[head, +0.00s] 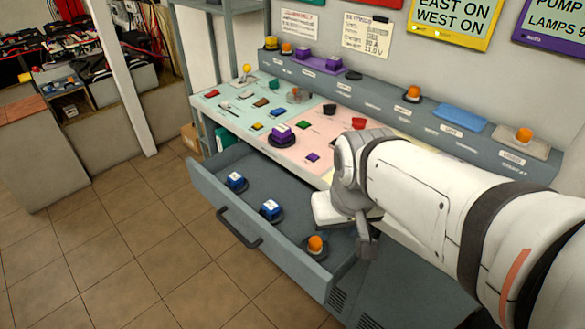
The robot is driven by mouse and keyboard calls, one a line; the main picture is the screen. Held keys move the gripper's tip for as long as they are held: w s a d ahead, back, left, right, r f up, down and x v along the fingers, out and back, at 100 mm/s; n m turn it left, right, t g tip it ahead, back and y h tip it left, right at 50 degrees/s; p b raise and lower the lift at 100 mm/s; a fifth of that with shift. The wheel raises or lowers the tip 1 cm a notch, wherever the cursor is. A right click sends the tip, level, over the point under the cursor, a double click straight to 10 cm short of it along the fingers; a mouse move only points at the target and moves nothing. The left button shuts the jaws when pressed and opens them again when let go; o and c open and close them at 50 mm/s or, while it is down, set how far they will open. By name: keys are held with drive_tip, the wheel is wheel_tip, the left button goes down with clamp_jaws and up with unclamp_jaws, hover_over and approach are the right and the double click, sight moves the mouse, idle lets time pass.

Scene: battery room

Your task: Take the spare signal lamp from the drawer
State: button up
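The grey drawer (277,266) under the bench stands pulled open, with its dark handle (238,228) on the front. An orange-domed lamp (315,244) on a dark round base sits in the drawer near its front right part. Two blue blocks (270,209) with pale tops, also on dark bases, sit further left in the drawer. My gripper (366,243) hangs over the right end of the drawer, right of the orange lamp and apart from it in the picture. Its fingers are seen edge-on, and my wrist hides part of them, so the opening is unclear.
The bench panel (230,105) above the drawer carries coloured blocks and switches. Orange lamps also stand on the back ledge, one on a tan tray (510,147) at right. Wall signs hang behind. The tiled floor (150,260) left of the drawer is clear.

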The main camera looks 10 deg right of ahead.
sight(316, 240)
drive_tip(key=w+f+n+b, duration=0.1)
drive_tip(key=w+f+b, duration=0.3)
drive_tip(key=f+b, duration=0.1)
drive_tip(key=w+f+b, duration=0.4)
drive_tip(key=f+b, duration=0.1)
drive_tip(key=f, duration=0.1)
drive_tip(key=w+f+n+g+b, duration=0.1)
drive_tip(key=w+f+b, duration=0.3)
drive_tip(key=w+f, duration=0.1)
drive_tip(key=shift+d+f+n+b, duration=0.1)
drive_tip(key=shift+f+n+b, duration=0.2)
drive_tip(key=shift+f+b, duration=0.15)
drive_tip(key=shift+w+f, duration=0.25)
drive_tip(key=shift+f, duration=0.45)
drive_tip(key=f, duration=0.2)
drive_tip(key=f+b, duration=0.1)
drive_tip(key=f, duration=0.1)
drive_tip(key=f+b, duration=0.1)
drive_tip(key=f, duration=0.1)
drive_tip(key=shift+w+f, duration=0.15)
drive_tip(key=shift+w, duration=0.15)
drive_tip(key=c, duration=0.6)
